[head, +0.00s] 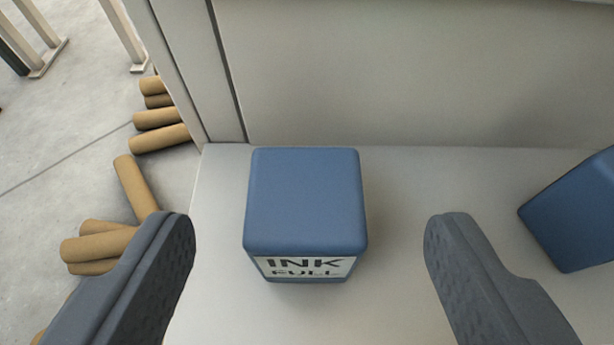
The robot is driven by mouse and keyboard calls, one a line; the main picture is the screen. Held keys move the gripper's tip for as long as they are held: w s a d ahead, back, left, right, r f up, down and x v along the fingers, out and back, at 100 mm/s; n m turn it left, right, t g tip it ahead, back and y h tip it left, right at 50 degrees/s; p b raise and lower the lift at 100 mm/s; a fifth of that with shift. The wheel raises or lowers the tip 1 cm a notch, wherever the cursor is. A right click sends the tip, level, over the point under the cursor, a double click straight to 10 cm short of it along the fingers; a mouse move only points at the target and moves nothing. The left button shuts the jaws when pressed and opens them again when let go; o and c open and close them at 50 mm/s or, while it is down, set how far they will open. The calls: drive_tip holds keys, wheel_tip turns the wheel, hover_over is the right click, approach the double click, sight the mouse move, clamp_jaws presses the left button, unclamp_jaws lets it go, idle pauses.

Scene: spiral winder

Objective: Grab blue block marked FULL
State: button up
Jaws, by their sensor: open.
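A blue block (305,200) stands upright on a light grey shelf (395,308), seen from above. Its front face carries a white label reading INK FULL. My gripper (310,232) is open and empty, with one dark grey finger to the left of the block and one to the right. There is a gap between each finger and the block, wider on the right. A second blue block (580,215) sits at the right edge, partly cut off, and no label shows on it.
A pale wall panel (420,75) rises behind the shelf. On the left, beyond the shelf's edge, several brown cardboard tubes (135,185) lie on the concrete floor (60,150). Metal legs (125,35) stand at the upper left. The shelf between the two blocks is clear.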

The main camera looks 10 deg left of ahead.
sight(306, 209)
drive_tip(key=b+x, duration=0.2)
drive_tip(key=x, duration=0.3)
drive_tip(key=shift+f, duration=0.1)
drive_tip(key=c, duration=1.1)
